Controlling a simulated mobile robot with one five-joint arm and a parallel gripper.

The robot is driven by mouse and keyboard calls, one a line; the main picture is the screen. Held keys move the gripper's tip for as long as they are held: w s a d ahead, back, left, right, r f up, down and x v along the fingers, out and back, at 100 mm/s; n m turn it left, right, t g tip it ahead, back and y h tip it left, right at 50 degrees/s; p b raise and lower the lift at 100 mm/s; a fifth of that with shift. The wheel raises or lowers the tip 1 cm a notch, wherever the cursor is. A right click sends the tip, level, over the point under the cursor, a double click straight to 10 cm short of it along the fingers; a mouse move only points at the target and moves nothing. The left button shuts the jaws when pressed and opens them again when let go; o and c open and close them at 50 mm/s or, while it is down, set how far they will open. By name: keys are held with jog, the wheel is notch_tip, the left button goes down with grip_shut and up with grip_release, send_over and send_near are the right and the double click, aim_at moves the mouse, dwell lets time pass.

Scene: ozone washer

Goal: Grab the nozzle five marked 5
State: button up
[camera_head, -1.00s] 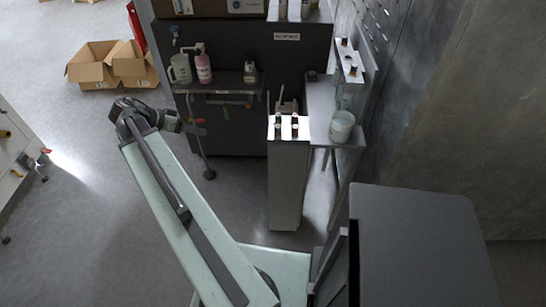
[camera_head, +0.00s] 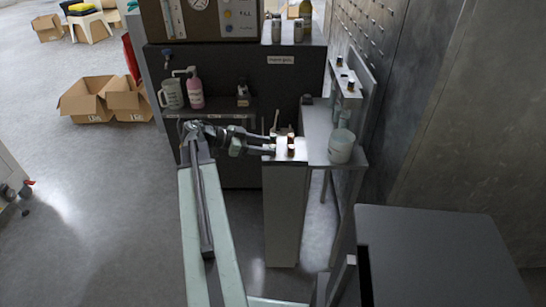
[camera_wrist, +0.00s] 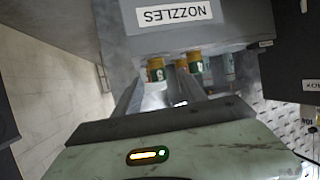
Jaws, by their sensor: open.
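My gripper (camera_head: 273,147) is open at the left edge of the top of a narrow stand (camera_head: 284,215). Small copper-coloured nozzles stand on it, among them a right one (camera_head: 291,145); another shows behind my fingertips. In the wrist view my two fingers (camera_wrist: 165,90) point toward a row of yellow-and-green nozzles, with a left one (camera_wrist: 156,70) and a right one (camera_wrist: 195,63). A further nozzle (camera_wrist: 182,66) shows between these two. An upside-down label (camera_wrist: 174,14) reads "NOZZLES". I cannot read a 5 on any nozzle.
A side shelf with a white tub (camera_head: 341,147) is right of the stand. A dark cabinet (camera_head: 290,85) stands behind, with a pink bottle (camera_head: 195,92) and a jug (camera_head: 171,93) on its ledge. A dark flat top (camera_head: 440,250) is at the lower right.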

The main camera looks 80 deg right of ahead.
aim_at(273, 146)
jog(key=x, duration=0.3)
jog(key=shift+s+f+b, duration=0.15)
jog(key=shift+f+b, duration=0.05)
jog(key=shift+b, duration=0.2)
grip_shut()
jog(key=shift+r, duration=0.2)
